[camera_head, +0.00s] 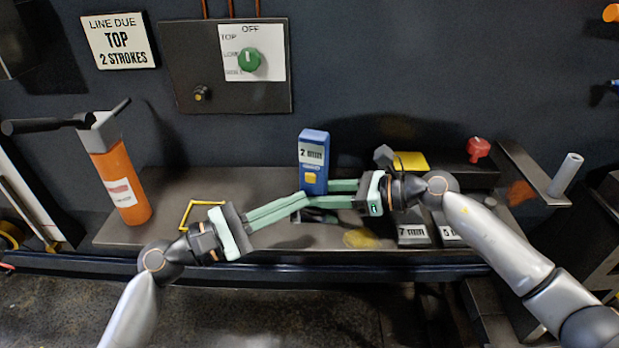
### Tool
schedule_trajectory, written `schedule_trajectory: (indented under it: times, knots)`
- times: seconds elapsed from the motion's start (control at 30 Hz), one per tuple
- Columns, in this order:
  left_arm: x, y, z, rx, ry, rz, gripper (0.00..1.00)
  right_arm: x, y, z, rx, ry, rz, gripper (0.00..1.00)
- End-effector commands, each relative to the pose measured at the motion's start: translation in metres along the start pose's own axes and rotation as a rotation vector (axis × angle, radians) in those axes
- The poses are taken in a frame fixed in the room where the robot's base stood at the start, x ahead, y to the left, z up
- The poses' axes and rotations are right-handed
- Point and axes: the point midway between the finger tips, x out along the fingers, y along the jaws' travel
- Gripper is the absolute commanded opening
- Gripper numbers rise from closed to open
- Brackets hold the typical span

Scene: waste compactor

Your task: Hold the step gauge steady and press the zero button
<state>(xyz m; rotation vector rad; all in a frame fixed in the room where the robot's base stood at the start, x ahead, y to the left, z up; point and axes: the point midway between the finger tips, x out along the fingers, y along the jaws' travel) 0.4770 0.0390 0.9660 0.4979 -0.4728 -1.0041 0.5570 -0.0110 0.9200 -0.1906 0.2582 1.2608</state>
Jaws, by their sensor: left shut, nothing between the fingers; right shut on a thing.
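The step gauge (313,147) is a blue upright block at the middle of the bench, with a "mm" display whose digit is hard to read. Its yellow button (311,178) is on the front face, below the display. My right gripper (328,190) comes from the right and is shut on the lower part of the gauge. My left gripper (303,199) is shut and empty, its fingertips at the gauge's lower left, below the button. I cannot tell whether they touch the gauge.
An orange cylinder (122,187) with a black handle stands at the left. Labelled grey blocks (412,232) sit at the right, below my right gripper. A panel with a green knob (249,60) is on the wall.

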Motion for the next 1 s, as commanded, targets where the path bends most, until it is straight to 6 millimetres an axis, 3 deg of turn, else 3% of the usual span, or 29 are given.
schedule_trajectory:
  times: [0.3,1.0]
  knots:
    - [0.016,0.011,-0.011,0.000,-0.001,0.000,0.00,0.000,0.000,-0.001,0.001,0.002,0.001,0.09]
    - [0.016,0.011,-0.012,0.000,0.000,0.000,0.00,0.000,0.000,-0.001,0.001,0.002,0.001,0.09]
